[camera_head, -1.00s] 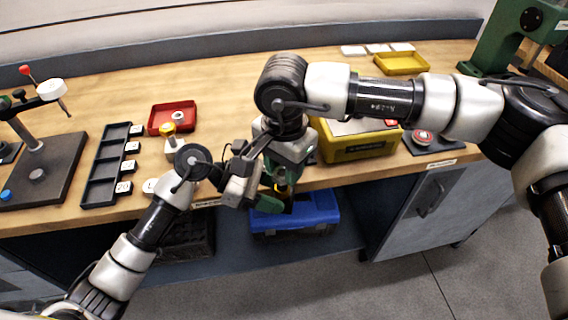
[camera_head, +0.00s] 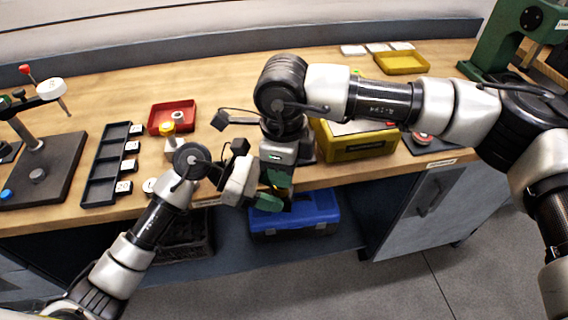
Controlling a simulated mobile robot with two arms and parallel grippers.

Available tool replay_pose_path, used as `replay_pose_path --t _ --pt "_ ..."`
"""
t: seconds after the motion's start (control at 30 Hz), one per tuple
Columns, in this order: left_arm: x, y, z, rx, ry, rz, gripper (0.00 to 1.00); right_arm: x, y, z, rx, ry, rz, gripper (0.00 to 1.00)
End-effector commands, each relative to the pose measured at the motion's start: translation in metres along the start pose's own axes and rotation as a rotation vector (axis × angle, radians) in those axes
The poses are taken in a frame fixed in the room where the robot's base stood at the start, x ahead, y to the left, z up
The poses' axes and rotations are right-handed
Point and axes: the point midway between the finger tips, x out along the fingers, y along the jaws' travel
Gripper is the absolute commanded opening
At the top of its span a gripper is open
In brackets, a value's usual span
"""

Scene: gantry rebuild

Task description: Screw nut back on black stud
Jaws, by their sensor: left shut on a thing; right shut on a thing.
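My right gripper (camera_head: 277,184) points straight down in front of the bench edge. My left gripper (camera_head: 272,203) comes in from the left just below it, with green fingers. Both are shut at the same spot, one above the other. A small brass-yellow piece, probably the nut, shows only in part between the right gripper's fingers. A dark piece (camera_head: 288,207), possibly the black stud, shows at the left gripper's fingertips. The fingers hide most of both pieces, and I cannot tell how far the nut is on the stud.
The wooden bench (camera_head: 235,75) holds a red tray (camera_head: 160,126), a black slotted tray (camera_head: 90,191), a yellow case (camera_head: 352,156), and a yellow tray (camera_head: 402,69). A stand (camera_head: 50,165) is at left, a green press (camera_head: 520,25) at back right. A blue box (camera_head: 312,230) lies below the grippers.

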Motion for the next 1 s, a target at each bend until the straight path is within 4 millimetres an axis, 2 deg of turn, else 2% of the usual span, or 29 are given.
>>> replay_pose_path --t 0.03,0.6,0.73,0.97,1.0 --pt "0.0037 -0.0048 0.0038 0.011 -0.007 -0.018 0.0 -0.0017 -0.004 0.0018 0.074 -0.012 -0.011 0.12" --pt "0.0045 -0.0062 0.004 0.015 -0.008 -0.023 0.0 -0.0013 -0.0057 0.0007 0.864 -0.015 -0.007 0.12" --pt "0.0044 -0.0059 0.0036 0.016 -0.006 -0.021 0.0 -0.0012 -0.006 0.0002 0.953 -0.014 -0.007 0.12" --pt "0.0044 -0.0056 0.0032 0.016 -0.003 -0.019 0.0 -0.0012 -0.0063 -0.0002 0.969 -0.013 -0.008 0.12" --pt "0.0044 -0.0055 0.0032 0.016 -0.003 -0.019 0.0 -0.0012 -0.0063 -0.0003 0.97 -0.013 -0.008 0.39"
